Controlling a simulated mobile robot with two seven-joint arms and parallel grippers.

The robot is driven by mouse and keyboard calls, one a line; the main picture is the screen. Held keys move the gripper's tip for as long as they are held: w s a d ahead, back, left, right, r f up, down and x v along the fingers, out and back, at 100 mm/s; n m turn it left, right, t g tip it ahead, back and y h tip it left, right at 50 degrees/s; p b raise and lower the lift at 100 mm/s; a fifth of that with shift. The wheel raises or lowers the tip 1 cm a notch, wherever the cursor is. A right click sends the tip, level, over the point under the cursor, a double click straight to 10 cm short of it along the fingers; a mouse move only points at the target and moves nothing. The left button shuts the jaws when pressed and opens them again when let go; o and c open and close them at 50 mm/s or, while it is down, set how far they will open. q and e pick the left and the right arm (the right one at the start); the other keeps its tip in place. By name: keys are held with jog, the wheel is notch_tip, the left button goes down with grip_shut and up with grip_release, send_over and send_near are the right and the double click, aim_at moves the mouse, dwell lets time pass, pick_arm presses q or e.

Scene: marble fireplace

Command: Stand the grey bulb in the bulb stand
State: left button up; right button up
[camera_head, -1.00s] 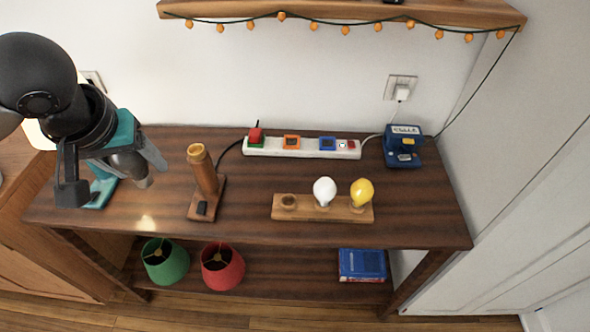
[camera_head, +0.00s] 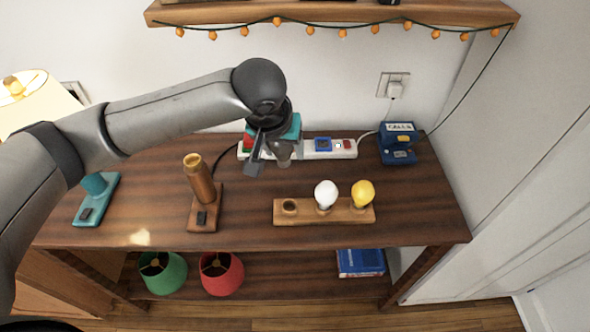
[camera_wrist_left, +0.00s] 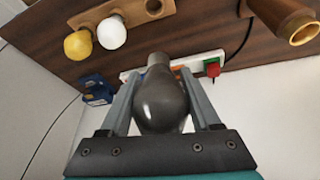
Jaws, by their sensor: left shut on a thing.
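My left gripper (camera_head: 272,153) is shut on the grey bulb (camera_head: 284,155). The bulb also shows large between the fingers in the left wrist view (camera_wrist_left: 160,100), its metal base pointing away from the wrist. The gripper is above the table, in front of the power strip and up from the stand's left end. The wooden bulb stand (camera_head: 335,217) has an empty hole (camera_head: 289,207) at its left. A white bulb (camera_head: 326,193) stands in the middle hole and a yellow bulb (camera_head: 363,192) in the right one. My right gripper is not in view.
A wooden lamp base (camera_head: 202,190) stands left of the stand. A teal lamp base (camera_head: 95,195) is at the far left. Behind are a white power strip (camera_head: 345,148) and a blue device (camera_head: 397,143). The table front right is clear.

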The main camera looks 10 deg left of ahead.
pick_arm(q)
send_over(290, 208)
notch_tip(290, 208, down, 8)
jog(key=shift+y+p, duration=0.3)
jog(key=shift+p, duration=0.1)
jog(key=shift+r, duration=0.1)
jog(key=shift+f+b, duration=0.65)
jog(key=shift+f, duration=2.25)
jog(key=shift+p, duration=0.6)
jog(key=shift+p, duration=0.5)
